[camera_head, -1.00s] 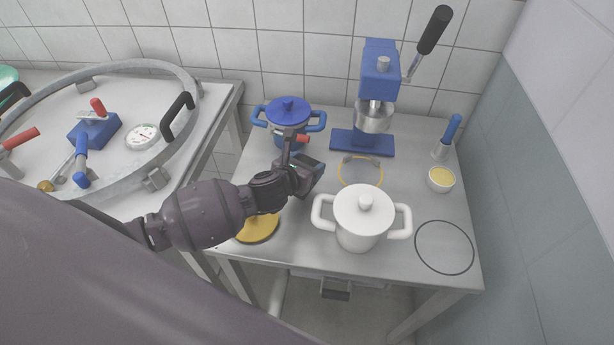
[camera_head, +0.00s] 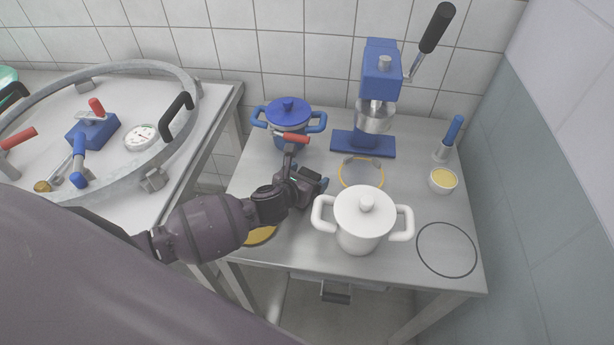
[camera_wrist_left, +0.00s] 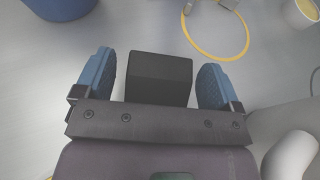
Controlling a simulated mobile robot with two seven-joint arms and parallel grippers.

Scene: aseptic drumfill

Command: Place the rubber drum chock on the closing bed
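The black block I take for the rubber drum chock (camera_wrist_left: 160,76) stands between the blue pads of my left gripper in the left wrist view. A gap shows between the block and each pad. My left gripper (camera_head: 316,184) is open, low over the steel table, left of the white pot. It also shows in the left wrist view (camera_wrist_left: 156,84). I cannot tell which surface is the closing bed. My right gripper is not in view.
The steel table (camera_head: 408,200) holds a white lidded pot (camera_head: 362,222), a blue pot (camera_head: 289,114), a blue press (camera_head: 378,90), a yellow ring (camera_head: 360,186), a cup (camera_head: 443,180) and a black ring (camera_head: 446,250). A yellow disc (camera_head: 262,235) lies partly under my arm.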

